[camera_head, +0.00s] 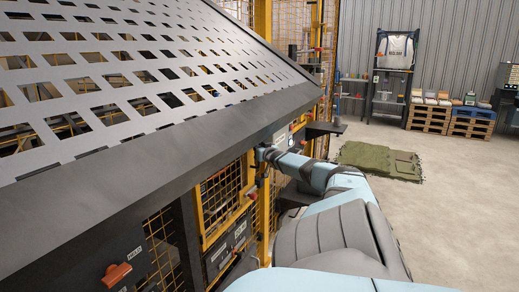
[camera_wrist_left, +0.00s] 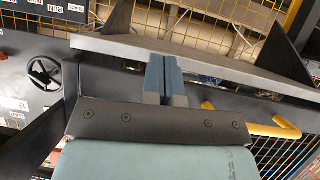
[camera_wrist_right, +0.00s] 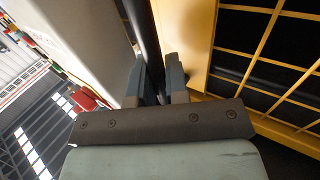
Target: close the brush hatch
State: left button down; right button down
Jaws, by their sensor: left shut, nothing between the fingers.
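A yellow-framed mesh panel (camera_head: 222,200), which looks like the brush hatch, stands below the perforated grey sheet in the head view. I read no label naming it, and cannot tell how far it is open. In the right wrist view a yellow mesh frame (camera_wrist_right: 200,45) fills the right side. My right gripper (camera_wrist_right: 156,80) has its fingers apart close beside this frame; a dark upright bar shows behind the gap. In the head view its arm reaches the machine's side. My left gripper (camera_wrist_left: 165,80) is shut and empty near a grey plate edge (camera_wrist_left: 215,65); it is hidden in the head view.
The large perforated sheet (camera_head: 120,75) covers the upper left. An orange handle (camera_head: 117,273) is at the lower left. A black handwheel (camera_wrist_left: 43,72) and a yellow handle (camera_wrist_left: 268,126) flank the left gripper.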

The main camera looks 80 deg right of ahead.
jog(key=c, duration=1.3)
grip_release()
jog(key=shift+w+r, duration=0.25)
jog(key=shift+w, duration=0.1)
jog(key=shift+o, duration=0.8)
jog(key=shift+w+f, duration=0.2)
jog(key=shift+f, duration=0.05)
pick_arm(q)
jog(key=shift+w+f, duration=0.1)
pick_arm(e)
jog(key=shift+s, duration=0.1)
jog(key=shift+s, duration=0.1)
pick_arm(q)
jog(key=p, duration=0.3)
jog(key=r+p, duration=0.1)
jog(key=p, duration=0.2)
jog(key=shift+s+a+r+g, duration=0.25)
jog(key=shift+a+r+g, duration=0.05)
jog(key=shift+a+g, duration=0.1)
pick_arm(e)
jog(key=v, duration=1.3)
jog(key=shift+s+a, duration=0.2)
